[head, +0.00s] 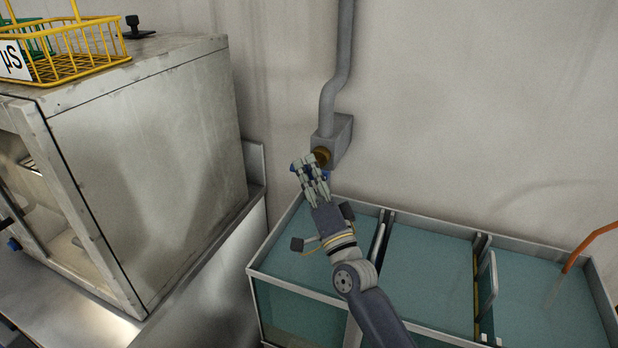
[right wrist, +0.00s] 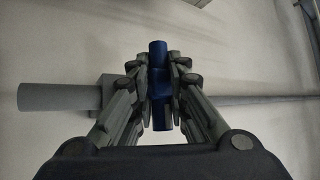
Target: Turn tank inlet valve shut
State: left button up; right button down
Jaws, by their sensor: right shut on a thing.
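The tank inlet valve has a brass body (head: 321,155) on a grey box at the lower end of a wall pipe. Its blue handle (head: 294,168) shows in small parts around my fingers in the head view. In the right wrist view the blue handle (right wrist: 160,88) stands upright between the fingers. My right gripper (head: 310,178) is shut on the handle, with fingers on both sides of it; it also fills the right wrist view (right wrist: 160,85). The fingers hide much of the handle in the head view. My left gripper is not in view.
A water tank (head: 435,232) with dividers stands below the valve, under my right arm. An orange hose (head: 592,243) enters it at the right. A metal cabinet (head: 150,150) with a yellow wire basket (head: 75,66) on top stands at the left. The grey pipe (head: 342,60) runs up the wall.

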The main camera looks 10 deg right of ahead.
jog(key=c, duration=1.6)
grip_release()
jog(key=shift+o, duration=0.2)
jog(key=v, duration=1.2)
